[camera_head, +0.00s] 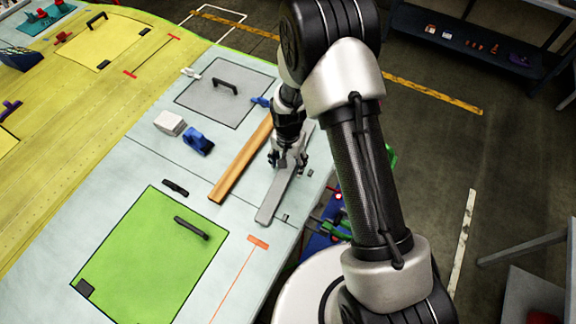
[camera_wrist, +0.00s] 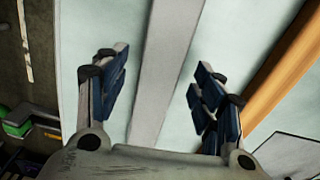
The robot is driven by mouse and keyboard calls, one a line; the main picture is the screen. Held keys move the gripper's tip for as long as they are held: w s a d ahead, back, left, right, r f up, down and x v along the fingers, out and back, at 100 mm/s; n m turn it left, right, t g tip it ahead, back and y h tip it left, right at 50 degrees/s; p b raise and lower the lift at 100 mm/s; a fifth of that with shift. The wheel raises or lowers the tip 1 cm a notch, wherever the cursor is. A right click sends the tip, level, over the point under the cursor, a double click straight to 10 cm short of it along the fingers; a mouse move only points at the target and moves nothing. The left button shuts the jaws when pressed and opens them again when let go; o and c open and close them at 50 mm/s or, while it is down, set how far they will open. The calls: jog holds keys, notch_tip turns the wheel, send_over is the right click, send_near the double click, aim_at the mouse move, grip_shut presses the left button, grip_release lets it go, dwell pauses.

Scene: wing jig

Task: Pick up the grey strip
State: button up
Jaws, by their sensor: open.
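The grey strip (camera_head: 274,199) is a long flat bar lying on the pale wing surface near its right edge in the head view. In the wrist view the grey strip (camera_wrist: 165,62) runs lengthwise between my fingers. My gripper (camera_head: 288,163) is over the strip, pointing down. In the wrist view my gripper (camera_wrist: 155,85) is open, with one blue-padded finger on each side of the strip and a gap on both sides. The gripper body hides the near part of the strip. I cannot tell the exact height of the fingertips above the surface.
An orange-brown strip (camera_head: 238,164) lies close beside the grey one, also seen in the wrist view (camera_wrist: 285,72). A blue tool (camera_head: 198,142) and a white block (camera_head: 170,123) sit to the left. A green panel (camera_head: 150,255) and a grey panel (camera_head: 222,92) have black handles.

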jog(key=shift+f, duration=0.45)
jog(key=c, duration=1.2)
jog(key=shift+c, duration=0.3)
jog(key=shift+r, duration=0.15)
